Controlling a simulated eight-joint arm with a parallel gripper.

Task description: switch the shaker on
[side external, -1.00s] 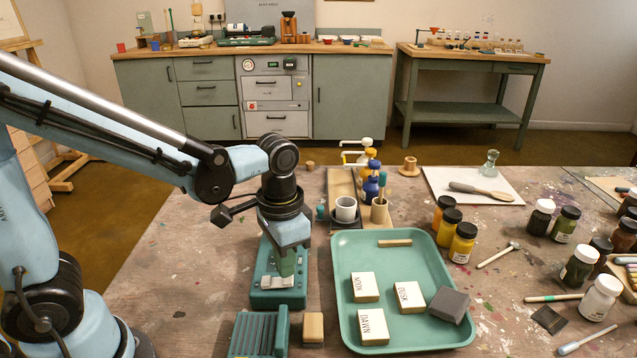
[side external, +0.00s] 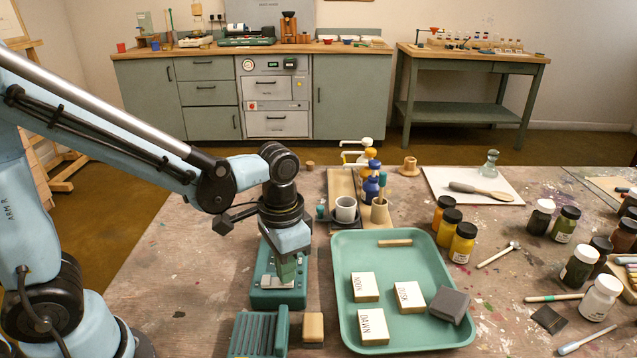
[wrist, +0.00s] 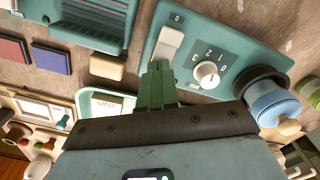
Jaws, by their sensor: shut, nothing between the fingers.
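The shaker, a teal box (side external: 262,302), stands on the table below my arm. The wrist view shows its sloping panel (wrist: 225,50), with a pale rocker switch (wrist: 171,44), a "0" mark beyond it, and a round white knob (wrist: 207,74) with numbers around it. My gripper (side external: 289,279) points down over the shaker, its green fingers together and empty. In the wrist view the fingertips (wrist: 158,66) are at the near end of the rocker. I cannot tell whether they touch it or which way the rocker is tipped.
A ribbed green rack (side external: 256,335) and a wooden block (side external: 313,327) sit in front of the shaker. A green tray (side external: 421,322) with labelled blocks and a dark block (side external: 449,305) lies to the right. Cups and bottles stand behind. Bare table is left of the shaker.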

